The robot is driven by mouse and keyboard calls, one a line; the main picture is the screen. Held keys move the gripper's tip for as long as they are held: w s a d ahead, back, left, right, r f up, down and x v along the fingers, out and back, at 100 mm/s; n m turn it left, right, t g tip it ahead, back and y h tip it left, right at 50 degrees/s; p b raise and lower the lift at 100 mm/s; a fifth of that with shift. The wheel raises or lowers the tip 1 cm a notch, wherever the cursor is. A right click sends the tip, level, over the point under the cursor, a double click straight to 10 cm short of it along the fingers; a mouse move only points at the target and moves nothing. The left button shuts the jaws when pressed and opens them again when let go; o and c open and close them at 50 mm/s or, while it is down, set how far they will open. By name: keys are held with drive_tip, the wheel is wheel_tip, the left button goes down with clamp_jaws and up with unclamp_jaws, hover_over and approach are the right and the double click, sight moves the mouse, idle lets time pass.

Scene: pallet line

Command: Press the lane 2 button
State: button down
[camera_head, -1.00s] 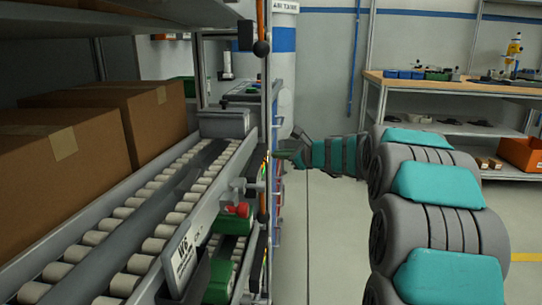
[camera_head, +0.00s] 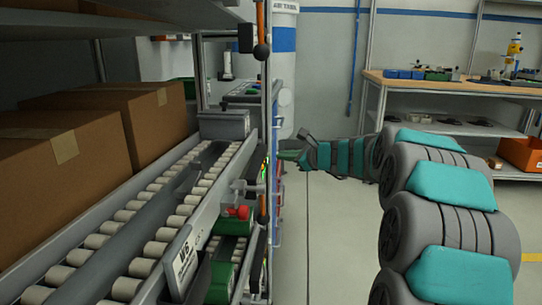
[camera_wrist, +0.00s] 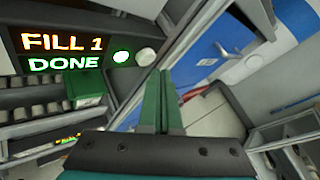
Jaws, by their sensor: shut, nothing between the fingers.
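My gripper (camera_head: 290,155) is at the right side of the roller rack, its green fingers pointing left toward the rack's end post. In the wrist view the two green fingers (camera_wrist: 159,98) are together, with nothing between them. A dark display (camera_wrist: 62,48) reading "FILL 1 DONE" is at the upper left of that view. Right of it are a round lamp or button lit whitish green (camera_wrist: 121,57) and a pale round knob (camera_wrist: 146,56). The fingertips appear just below and right of the pale knob; contact cannot be told. No lane 2 label is legible.
A workbench (camera_head: 450,88) stands at the back right. The floor (camera_head: 330,240) between is clear.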

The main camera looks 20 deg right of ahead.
drive_tip(key=d, duration=0.1)
drive_tip(key=s+d+p, duration=0.1)
drive_tip(key=d, duration=0.1)
drive_tip(key=s+d, duration=0.1)
drive_tip(key=shift+d+p, duration=0.3)
drive_tip(key=shift+p, duration=0.1)
idle(0.8)
